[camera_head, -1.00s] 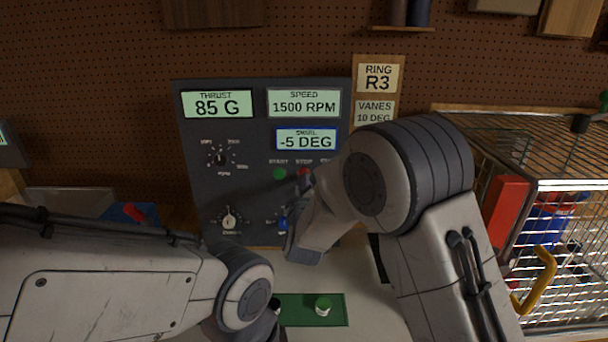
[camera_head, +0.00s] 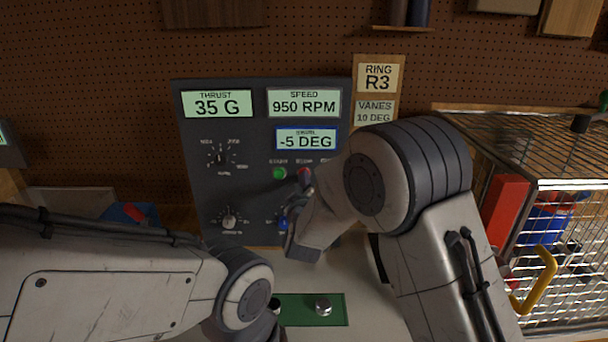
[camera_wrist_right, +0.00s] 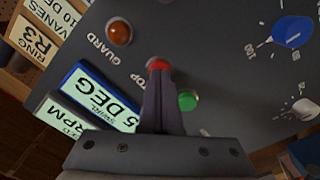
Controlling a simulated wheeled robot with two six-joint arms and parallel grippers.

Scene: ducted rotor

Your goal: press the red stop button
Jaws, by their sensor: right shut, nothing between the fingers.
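The red stop button (camera_head: 304,172) is on the dark control panel (camera_head: 195,150), right of the green start button (camera_head: 279,173). In the right wrist view the red button (camera_wrist_right: 158,64) shows just beyond the tips of my right gripper (camera_wrist_right: 160,75). The shut fingers cover its lower part and appear to touch it. In the head view my right gripper (camera_head: 305,188) reaches up to the button, partly hidden by its own arm. The displays read 35 G, 950 RPM and -5 DEG. My left arm comes in at lower left; its gripper is out of frame.
An orange guard button (camera_wrist_right: 119,32) sits beside the stop button. The panel also has a white knob (camera_head: 229,222) and a blue knob (camera_head: 283,224). A wire cage (camera_head: 575,270) with a yellow handle (camera_head: 540,280) stands at right. A green plate (camera_head: 300,322) lies in front.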

